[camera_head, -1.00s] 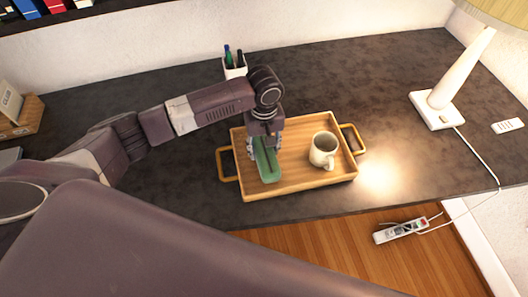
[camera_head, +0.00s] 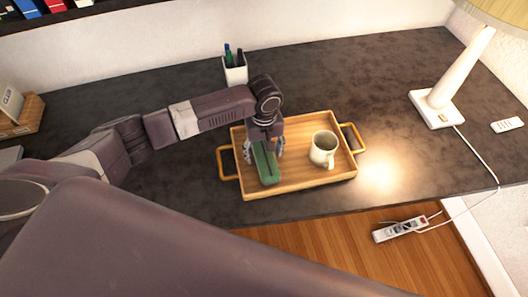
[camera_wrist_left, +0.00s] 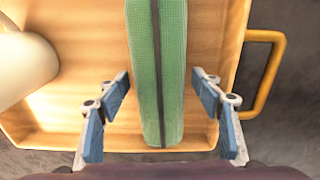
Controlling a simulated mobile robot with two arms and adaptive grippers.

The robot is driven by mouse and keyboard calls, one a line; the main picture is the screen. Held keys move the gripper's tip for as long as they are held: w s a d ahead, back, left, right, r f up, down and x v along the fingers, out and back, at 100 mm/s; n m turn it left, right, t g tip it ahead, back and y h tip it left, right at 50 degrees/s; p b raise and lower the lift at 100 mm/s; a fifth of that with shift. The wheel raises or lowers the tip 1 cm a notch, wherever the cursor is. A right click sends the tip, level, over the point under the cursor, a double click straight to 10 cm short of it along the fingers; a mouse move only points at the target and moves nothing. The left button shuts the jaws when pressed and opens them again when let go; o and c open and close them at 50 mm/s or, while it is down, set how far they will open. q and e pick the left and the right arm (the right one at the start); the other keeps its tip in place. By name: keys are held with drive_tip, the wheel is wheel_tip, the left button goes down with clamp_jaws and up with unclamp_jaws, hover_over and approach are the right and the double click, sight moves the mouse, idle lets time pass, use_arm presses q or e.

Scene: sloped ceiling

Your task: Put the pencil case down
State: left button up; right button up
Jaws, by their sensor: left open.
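The green pencil case (camera_head: 265,163) with a dark zip lies on the left part of the wooden tray (camera_head: 310,182). My left gripper (camera_head: 264,150) is directly above the case. In the left wrist view, the left gripper (camera_wrist_left: 162,100) is open, with one finger on each side of the pencil case (camera_wrist_left: 172,60) and a visible gap to it on both sides. Part of the case is hidden under the gripper in the head view. My right gripper is not in view.
A white mug (camera_head: 323,150) stands on the tray right of the case. A pen cup (camera_head: 235,72) is behind the tray. A lamp (camera_head: 437,108) and a remote (camera_head: 507,125) are at the right. The dark desk (camera_head: 150,210) is clear around the tray.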

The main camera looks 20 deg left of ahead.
sight(264, 151)
use_arm(q)
wheel_tip(264, 151, up, 12)
drive_tip(key=b, duration=0.1)
drive_tip(key=shift+r, duration=0.15)
